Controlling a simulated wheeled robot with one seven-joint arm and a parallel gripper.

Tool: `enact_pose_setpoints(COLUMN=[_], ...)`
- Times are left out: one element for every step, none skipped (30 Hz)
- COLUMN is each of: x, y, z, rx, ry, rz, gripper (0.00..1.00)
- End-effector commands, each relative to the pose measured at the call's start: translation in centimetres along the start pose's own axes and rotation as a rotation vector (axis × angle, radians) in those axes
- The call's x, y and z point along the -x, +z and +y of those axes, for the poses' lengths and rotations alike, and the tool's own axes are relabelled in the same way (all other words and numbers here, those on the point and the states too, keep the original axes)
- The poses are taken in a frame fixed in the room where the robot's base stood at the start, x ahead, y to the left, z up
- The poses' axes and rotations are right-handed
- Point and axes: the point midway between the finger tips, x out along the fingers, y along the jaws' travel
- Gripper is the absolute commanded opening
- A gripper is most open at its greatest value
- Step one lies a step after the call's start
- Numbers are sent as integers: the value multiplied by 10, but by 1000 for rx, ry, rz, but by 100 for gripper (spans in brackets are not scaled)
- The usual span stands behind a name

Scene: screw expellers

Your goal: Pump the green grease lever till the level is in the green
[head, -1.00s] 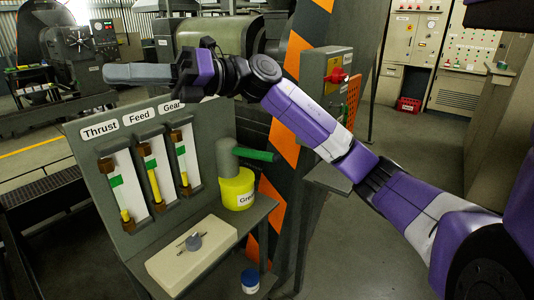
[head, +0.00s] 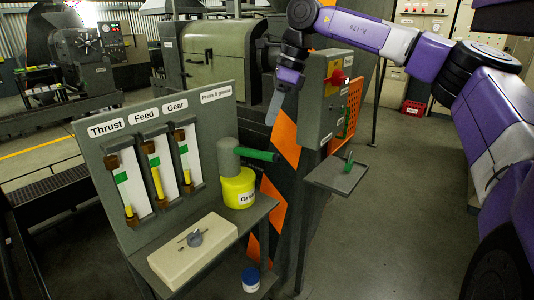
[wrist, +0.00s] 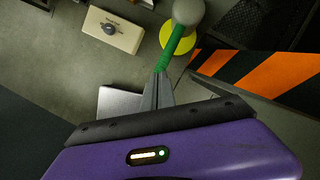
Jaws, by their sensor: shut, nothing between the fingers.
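The grease pump is a yellow pot (head: 236,188) with a grey head and a green lever (head: 258,155) sticking out to the right, roughly level. My gripper (head: 273,108) is shut and empty, pointing down, above the lever's free end and apart from it. In the wrist view, the fingertips (wrist: 161,78) line up with the end of the green lever (wrist: 172,48). The board (head: 85,160) has three gauges. The yellow columns stand low, below the green bands, in Thrust (head: 129,212) and Gear (head: 187,178); the Feed column (head: 157,183) is higher, near its band.
A cream block (head: 190,255) with a grey knob lies on the shelf before the gauges. A blue jar (head: 250,280) stands lower down. A grey control box (head: 325,105) with a red switch and a small shelf (head: 338,178) are close to the right of my gripper.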

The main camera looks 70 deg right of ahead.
Motion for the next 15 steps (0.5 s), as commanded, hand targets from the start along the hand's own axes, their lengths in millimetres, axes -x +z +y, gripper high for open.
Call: enact_pose_setpoints(x=[1, 1, 1, 1, 1, 1, 1, 1, 1, 1, 1, 1, 1, 1, 1], y=[-7, -10, -13, -15, -16, -16, -16, -16, -15, -15, -15, -15, -15, -15, -15], z=[0, 1, 2, 3, 4, 4, 4, 4, 4, 4, 4, 4, 4, 4, 4], rx=[13, 23, 32, 38, 43, 50, 52, 53, 53, 53, 53, 52, 52, 52, 52], ry=[2, 5, 9, 14, 18, 19, 19, 19, 19, 19, 19, 19, 19, 19, 19], rz=[27, 43, 55, 62, 66, 66, 65, 65, 64, 64, 64, 63, 63, 63, 63], gripper=[0, 0, 0, 0, 0, 0, 0, 0, 0, 0, 0, 0, 0, 0, 0])
